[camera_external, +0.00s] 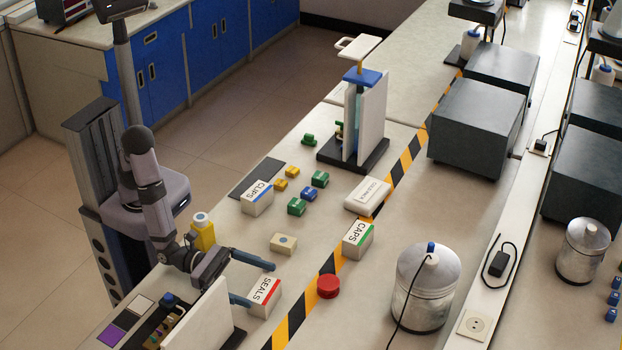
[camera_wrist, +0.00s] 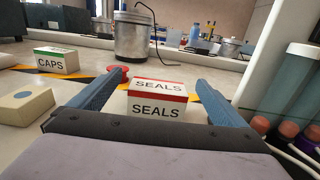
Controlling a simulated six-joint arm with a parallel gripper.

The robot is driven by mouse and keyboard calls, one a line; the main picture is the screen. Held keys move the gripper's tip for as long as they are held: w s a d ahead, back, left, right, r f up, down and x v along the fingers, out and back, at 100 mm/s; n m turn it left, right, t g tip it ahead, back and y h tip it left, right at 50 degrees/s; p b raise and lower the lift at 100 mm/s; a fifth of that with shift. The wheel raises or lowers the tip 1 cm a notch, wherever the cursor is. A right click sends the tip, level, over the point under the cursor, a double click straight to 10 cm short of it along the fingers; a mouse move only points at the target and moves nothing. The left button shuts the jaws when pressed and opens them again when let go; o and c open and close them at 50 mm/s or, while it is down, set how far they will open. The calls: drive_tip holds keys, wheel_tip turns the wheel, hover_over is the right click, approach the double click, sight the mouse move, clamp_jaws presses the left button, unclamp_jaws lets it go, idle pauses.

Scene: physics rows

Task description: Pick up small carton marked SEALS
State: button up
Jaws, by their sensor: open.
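The small SEALS carton (camera_external: 265,295) is white with a red stripe and stands on the bench in front of my gripper. In the wrist view the SEALS carton (camera_wrist: 156,98) sits upright between the two blue fingers, with its lettering facing me. My gripper (camera_external: 256,283) is open, low over the bench, with one finger on each side of the carton.
A white upright panel (camera_external: 203,325) is close beside my gripper. A metal canister (camera_external: 421,290) stands beyond the striped tape.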

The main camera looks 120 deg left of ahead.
sight(272, 301)
wheel_tip(272, 301, down, 3)
drive_tip(key=shift+r, duration=0.2)
drive_tip(key=shift+w+r, duration=0.2)
drive_tip(key=shift+w, duration=0.3)
drive_tip(key=shift+w+a, duration=0.1)
drive_tip(key=shift+w, duration=0.25)
drive_tip(key=shift+w, duration=0.1)
drive_tip(key=shift+w+a+p, duration=0.15)
drive_tip(key=shift+w+p, duration=0.1)
drive_tip(key=shift+w, duration=1.15)
drive_tip(key=shift+w+a+p, duration=0.15)
drive_tip(key=shift+w+p, duration=0.1)
drive_tip(key=shift+w, duration=1.15)
drive_tip(key=shift+c, duration=0.3)
drive_tip(key=c, duration=1.1)
drive_tip(key=shift+c, duration=0.2)
